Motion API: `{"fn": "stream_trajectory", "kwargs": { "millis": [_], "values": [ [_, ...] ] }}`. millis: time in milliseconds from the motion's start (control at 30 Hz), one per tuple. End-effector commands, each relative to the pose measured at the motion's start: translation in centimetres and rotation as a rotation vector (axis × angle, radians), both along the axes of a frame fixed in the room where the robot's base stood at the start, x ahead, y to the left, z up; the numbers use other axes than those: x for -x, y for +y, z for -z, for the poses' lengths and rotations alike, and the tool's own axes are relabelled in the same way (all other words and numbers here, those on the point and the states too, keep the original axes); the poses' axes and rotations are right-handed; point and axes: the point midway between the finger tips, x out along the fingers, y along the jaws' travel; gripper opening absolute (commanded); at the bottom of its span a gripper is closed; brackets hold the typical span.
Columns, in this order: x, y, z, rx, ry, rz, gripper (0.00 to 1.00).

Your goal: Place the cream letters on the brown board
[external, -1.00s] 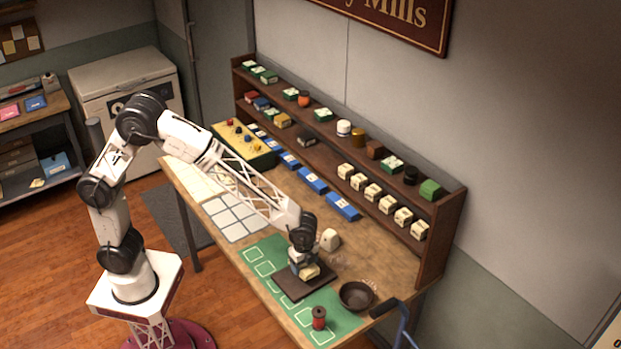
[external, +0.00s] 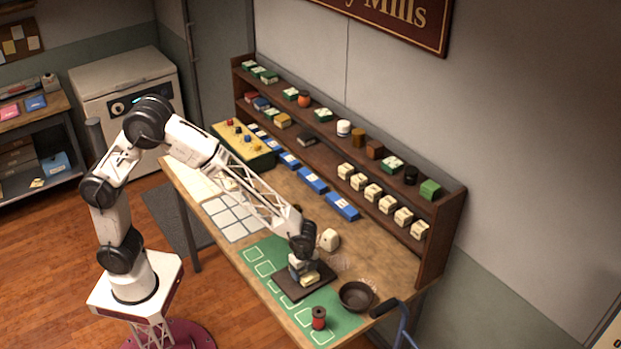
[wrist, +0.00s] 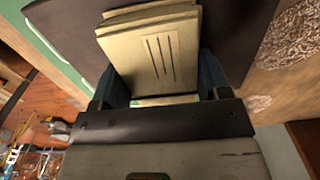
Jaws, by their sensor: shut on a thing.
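The cream letters (wrist: 150,58) form a small stack with dark lines on the top one, seen close up in the wrist view. In the external view a cream edge of them (external: 312,279) shows low beside my gripper. My gripper (external: 302,268) points down over the brown board, its blue fingers on both sides of the letters, shut on them. The dark brown board (external: 287,284) lies flat on the green mat; it also shows in the wrist view (wrist: 72,22). I cannot tell whether the letters touch the board.
A dark round bowl (external: 357,296) stands right of the board, and a red spool (external: 319,318) stands in front. A white block (external: 329,239) sits behind my gripper. The shelf rack (external: 440,235) with boxes borders the back. Green mat (external: 262,255) is free to the left.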

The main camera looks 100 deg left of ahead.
Motion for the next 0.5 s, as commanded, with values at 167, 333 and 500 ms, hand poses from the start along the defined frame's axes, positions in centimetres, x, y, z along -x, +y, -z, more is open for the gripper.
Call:
{"fn": "stream_trajectory", "kwargs": {
  "millis": [167, 333, 500],
  "values": [
    [0.00, 0.00, 0.27, 0.000, 0.000, 0.000, 0.74],
    [0.00, 0.00, 0.26, 0.000, 0.000, 0.000, 0.95],
    [0.00, 0.00, 0.26, 0.000, 0.000, 0.000, 0.95]
  ]
}}
